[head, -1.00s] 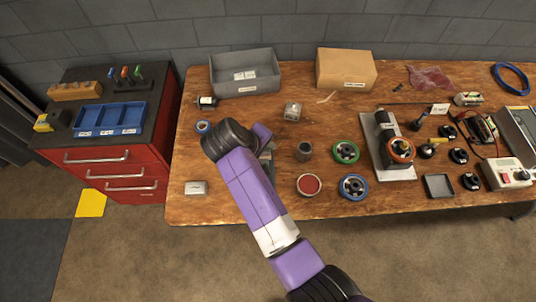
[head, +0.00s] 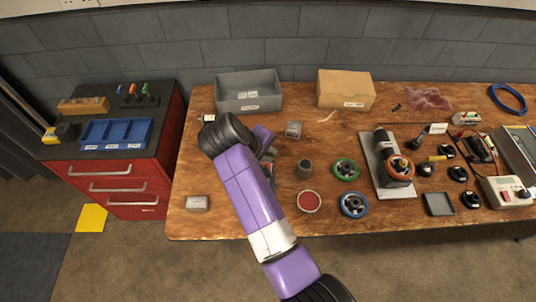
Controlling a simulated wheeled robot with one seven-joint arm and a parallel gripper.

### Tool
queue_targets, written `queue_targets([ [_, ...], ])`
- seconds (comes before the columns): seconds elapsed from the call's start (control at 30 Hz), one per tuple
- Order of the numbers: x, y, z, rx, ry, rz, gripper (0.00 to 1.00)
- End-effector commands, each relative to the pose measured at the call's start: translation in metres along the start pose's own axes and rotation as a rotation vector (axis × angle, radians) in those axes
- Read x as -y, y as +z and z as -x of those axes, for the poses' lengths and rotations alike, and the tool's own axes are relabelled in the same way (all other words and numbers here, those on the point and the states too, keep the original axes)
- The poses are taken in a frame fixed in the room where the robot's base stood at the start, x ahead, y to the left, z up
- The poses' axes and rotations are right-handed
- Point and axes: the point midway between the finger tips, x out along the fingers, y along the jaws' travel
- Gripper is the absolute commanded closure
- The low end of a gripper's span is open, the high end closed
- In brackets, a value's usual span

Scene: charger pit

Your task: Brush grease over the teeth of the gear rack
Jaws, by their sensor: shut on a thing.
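My purple arm reaches over the left half of the wooden workbench (head: 240,222). My gripper (head: 268,152) shows only in part behind the arm's far end, low over the bench. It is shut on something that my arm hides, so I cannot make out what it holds. A round tin with a dark red top (head: 309,202) stands to the right of my arm; I cannot tell whether it holds grease. A thin dark strip (head: 396,123) lies at the back right, possibly the gear rack; its teeth are too small to see. No brush can be made out.
A grey bin (head: 248,104) and cardboard box (head: 345,88) stand at the back. A grey cup (head: 305,168), green wheel (head: 346,169), blue wheel (head: 354,204) and motor on a plate (head: 397,190) stand to the right. A red cabinet (head: 150,190) is at left.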

Motion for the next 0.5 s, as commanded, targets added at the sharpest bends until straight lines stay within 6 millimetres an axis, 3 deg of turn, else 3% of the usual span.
queue_targets([
  [0.37,0.0002,0.0,0.0,0.0,0.0,0.0,1.0],
  [0.5,0.0045,-0.0094,0.0072,-0.017,-0.001,0.005,1.0],
])
